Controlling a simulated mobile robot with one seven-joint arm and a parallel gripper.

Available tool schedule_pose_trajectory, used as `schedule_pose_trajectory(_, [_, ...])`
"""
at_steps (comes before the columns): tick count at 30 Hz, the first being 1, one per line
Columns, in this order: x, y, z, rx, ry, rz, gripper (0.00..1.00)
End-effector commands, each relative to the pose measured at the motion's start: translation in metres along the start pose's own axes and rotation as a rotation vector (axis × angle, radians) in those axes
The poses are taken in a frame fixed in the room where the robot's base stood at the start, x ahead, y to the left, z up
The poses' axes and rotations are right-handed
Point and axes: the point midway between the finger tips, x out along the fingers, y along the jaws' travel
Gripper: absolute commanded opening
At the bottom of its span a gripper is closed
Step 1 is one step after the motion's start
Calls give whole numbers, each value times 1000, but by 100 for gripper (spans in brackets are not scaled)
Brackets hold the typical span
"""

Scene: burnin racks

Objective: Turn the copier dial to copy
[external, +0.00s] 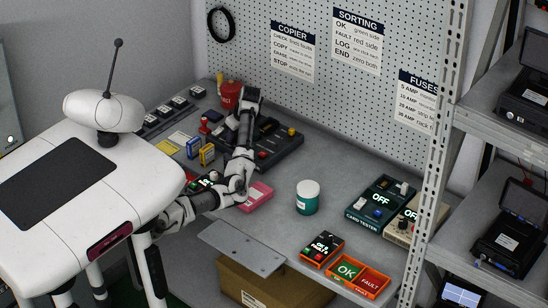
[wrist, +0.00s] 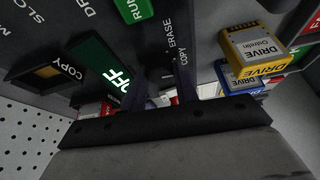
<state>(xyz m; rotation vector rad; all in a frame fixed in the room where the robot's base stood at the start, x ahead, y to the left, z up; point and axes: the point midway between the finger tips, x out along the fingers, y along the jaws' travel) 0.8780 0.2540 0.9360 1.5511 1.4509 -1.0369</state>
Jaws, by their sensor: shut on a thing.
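The copier (external: 280,148) is a dark panel on the bench below the pegboard. In the wrist view its face (wrist: 80,25) fills the top left, with a lit green display (wrist: 96,68) reading OFF, a green RUN button (wrist: 133,9) and a slot block labelled COPY (wrist: 48,75). ERASE and COPY are printed beside my fingers, where the dial is. My gripper (wrist: 170,92) is shut on the dial, which is mostly hidden between the fingers; its pointer direction cannot be told. In the external view my gripper (external: 246,98) is down at the copier.
A yellow drive (wrist: 255,45) and a blue drive (wrist: 240,82) stand close beside the copier. A red canister (external: 230,94) is behind my gripper. A teal-labelled jar (external: 307,197), the card tester (external: 380,205) and orange OK/FAULT trays (external: 358,277) are to the right.

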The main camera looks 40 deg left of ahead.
Motion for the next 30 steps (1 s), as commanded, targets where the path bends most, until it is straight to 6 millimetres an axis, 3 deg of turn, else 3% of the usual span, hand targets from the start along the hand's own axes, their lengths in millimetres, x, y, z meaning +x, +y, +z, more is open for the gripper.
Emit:
schedule_pose_trajectory(20, [0,0,-1,-64,0,-26,7])
schedule_pose_trajectory(21, [0,0,-1,-64,1,-26,34])
schedule_pose_trajectory(25, [0,0,-1,-63,0,-26,51])
schedule_pose_trajectory(30, [0,0,-1,-63,0,-25,52])
